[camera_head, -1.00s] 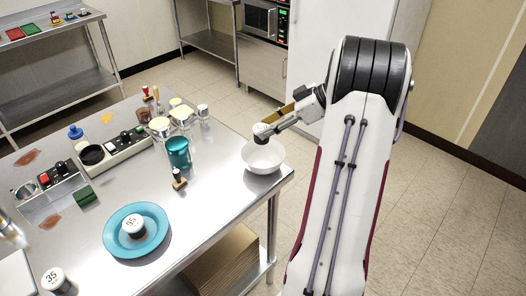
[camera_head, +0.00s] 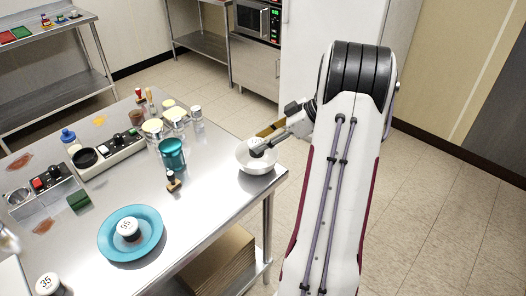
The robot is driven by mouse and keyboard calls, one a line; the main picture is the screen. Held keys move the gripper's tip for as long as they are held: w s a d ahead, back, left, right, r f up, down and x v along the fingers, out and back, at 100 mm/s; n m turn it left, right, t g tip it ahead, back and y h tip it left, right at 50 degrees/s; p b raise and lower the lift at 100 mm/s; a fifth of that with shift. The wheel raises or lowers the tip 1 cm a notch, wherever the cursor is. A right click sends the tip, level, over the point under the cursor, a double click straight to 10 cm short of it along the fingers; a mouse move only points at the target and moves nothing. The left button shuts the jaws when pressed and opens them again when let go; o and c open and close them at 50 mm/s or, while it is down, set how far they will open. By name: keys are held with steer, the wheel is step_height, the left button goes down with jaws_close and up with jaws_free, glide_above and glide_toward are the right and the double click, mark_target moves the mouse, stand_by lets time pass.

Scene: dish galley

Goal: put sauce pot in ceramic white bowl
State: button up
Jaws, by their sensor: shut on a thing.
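The ceramic white bowl (camera_head: 248,168) stands near the right corner of the steel table. My gripper (camera_head: 261,147) is over the bowl and shut on a small white-topped pot (camera_head: 256,141), which I take to be the sauce pot. The pot is at or just inside the bowl's rim, and its lower part is hidden. I cannot tell whether it touches the bowl's bottom. The fingers are small in this view and partly hidden by the pot.
A blue plate (camera_head: 108,244) holds a white-topped pot (camera_head: 128,229). Another pot marked 35 (camera_head: 48,284) stands at the front left. A teal cup (camera_head: 172,156), a small dark-topped stamp (camera_head: 172,181) and several jars stand left of the bowl. The table between plate and bowl is clear.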

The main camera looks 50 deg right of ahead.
mark_target(263, 154)
steer(key=shift+f, duration=0.5)
steer(key=shift+f, duration=1.9)
steer(key=shift+f, duration=0.15)
steer(key=o, duration=1.2)
steer(key=shift+v, duration=0.8)
steer(key=v, duration=1)
steer(key=shift+s+r, duration=0.2)
steer(key=shift+r, duration=0.1)
